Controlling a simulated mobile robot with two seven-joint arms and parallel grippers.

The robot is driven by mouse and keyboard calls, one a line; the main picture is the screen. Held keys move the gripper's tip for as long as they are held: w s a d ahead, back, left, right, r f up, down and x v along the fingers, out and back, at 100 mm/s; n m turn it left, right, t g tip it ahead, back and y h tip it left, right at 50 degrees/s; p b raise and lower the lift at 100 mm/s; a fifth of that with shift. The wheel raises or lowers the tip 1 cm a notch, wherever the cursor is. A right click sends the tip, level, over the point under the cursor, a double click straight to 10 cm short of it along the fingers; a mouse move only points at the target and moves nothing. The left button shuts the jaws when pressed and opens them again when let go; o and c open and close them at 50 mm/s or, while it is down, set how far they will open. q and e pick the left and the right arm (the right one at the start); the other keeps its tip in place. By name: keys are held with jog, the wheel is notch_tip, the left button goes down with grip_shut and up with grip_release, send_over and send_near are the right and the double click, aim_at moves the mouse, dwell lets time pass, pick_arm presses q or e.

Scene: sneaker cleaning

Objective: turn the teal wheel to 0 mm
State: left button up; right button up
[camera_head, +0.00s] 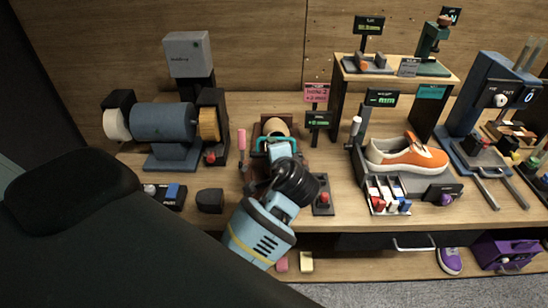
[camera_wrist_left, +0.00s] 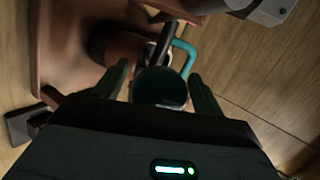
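The teal wheel (camera_wrist_left: 160,88) sits on the brown device (camera_wrist_left: 52,50) in the left wrist view, with a teal bar (camera_wrist_left: 186,56) bent beside it. In the head view teal parts (camera_head: 270,142) show at the device, just beyond my wrist, which hides much of it. My left gripper (camera_wrist_left: 160,72) has one finger on each side of the wheel. Its fingers look apart, with a small gap to the wheel on both sides; contact is not clear. A pink sign (camera_head: 316,92) and a green-lettered sign (camera_head: 318,119) stand beside the device; their text is too small to read surely. My right gripper is out of view.
A bench grinder (camera_head: 165,122) stands to the left. A pink-handled tool (camera_head: 241,145) is close left of the device, and a red-button box (camera_head: 323,200) is close right. An orange and white sneaker (camera_head: 405,155) lies further right.

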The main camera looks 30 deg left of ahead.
pick_arm(q)
jog(key=shift+s, duration=0.1)
jog(key=v, duration=0.7)
jog(key=shift+s+d+r, duration=0.15)
jog(key=shift+d, duration=0.1)
dwell(0.4)
jog(key=s+f+n+g+h, duration=0.1)
jog(key=s+f+g+h, duration=0.1)
jog(key=s+f, duration=0.55)
jog(key=s+d+f+n+g+h, duration=0.1)
jog(key=s+f+n+g+h, duration=0.1)
jog(key=s+f, duration=0.35)
jog(key=s+f+n+g+h, duration=0.1)
jog(key=s+f+h, duration=0.2)
jog(key=s, duration=0.6)
jog(key=s+d+f+n+g+h, duration=0.1)
jog(key=s+f+n+g+h, duration=0.1)
jog(key=s+f, duration=0.35)
jog(key=w+d+f+t+h, duration=0.1)
jog(key=w+d+f+t, duration=0.2)
jog(key=f+t, duration=0.4)
jog(key=shift+w+f+t+h, duration=0.4)
jog(key=shift+w+f, duration=0.15)
jog(key=shift+w, duration=0.1)
